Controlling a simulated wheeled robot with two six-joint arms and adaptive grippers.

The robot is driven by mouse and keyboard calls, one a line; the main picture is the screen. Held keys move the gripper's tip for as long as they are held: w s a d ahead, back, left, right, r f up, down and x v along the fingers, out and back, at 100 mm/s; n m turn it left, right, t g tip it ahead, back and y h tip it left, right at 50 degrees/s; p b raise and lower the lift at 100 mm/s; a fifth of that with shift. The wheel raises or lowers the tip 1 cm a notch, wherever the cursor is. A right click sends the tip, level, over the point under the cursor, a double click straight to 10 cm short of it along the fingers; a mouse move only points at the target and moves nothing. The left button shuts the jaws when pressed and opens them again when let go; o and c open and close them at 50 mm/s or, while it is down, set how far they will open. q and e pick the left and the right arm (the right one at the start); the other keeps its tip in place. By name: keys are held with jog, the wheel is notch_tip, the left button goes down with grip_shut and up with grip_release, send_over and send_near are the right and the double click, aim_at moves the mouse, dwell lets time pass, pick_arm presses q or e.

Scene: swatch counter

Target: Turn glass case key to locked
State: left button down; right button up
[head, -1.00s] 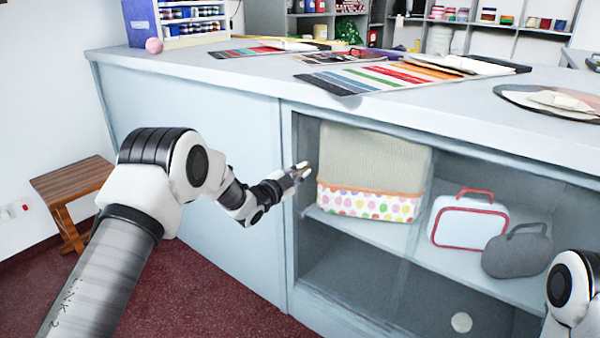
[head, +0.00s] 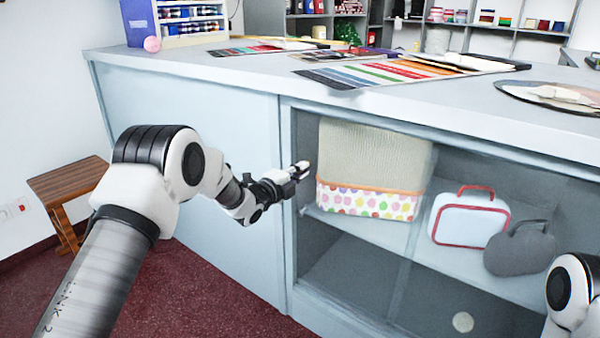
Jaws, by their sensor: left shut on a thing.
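The glass case (head: 292,215) is the glazed front of the pale blue counter, with shelves behind it. My left gripper (head: 301,170) is at the upper left of the glazed front, by the frame post. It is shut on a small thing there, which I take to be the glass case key. The fingers hide the key and its lock, so I cannot see which way the key points. Only a white and black part of my right arm shows at the right edge. My right gripper is out of view.
Behind the glass are a dotted fabric box (head: 368,202), a white case with red trim (head: 468,220) and a grey bag (head: 520,250). Colour swatches (head: 395,72) lie on the counter top (head: 200,72). A wooden stool (head: 68,185) stands at left.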

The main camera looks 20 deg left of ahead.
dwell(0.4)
pick_arm(q)
jog(key=c, duration=1.3)
grip_release()
jog(key=v, duration=1.2)
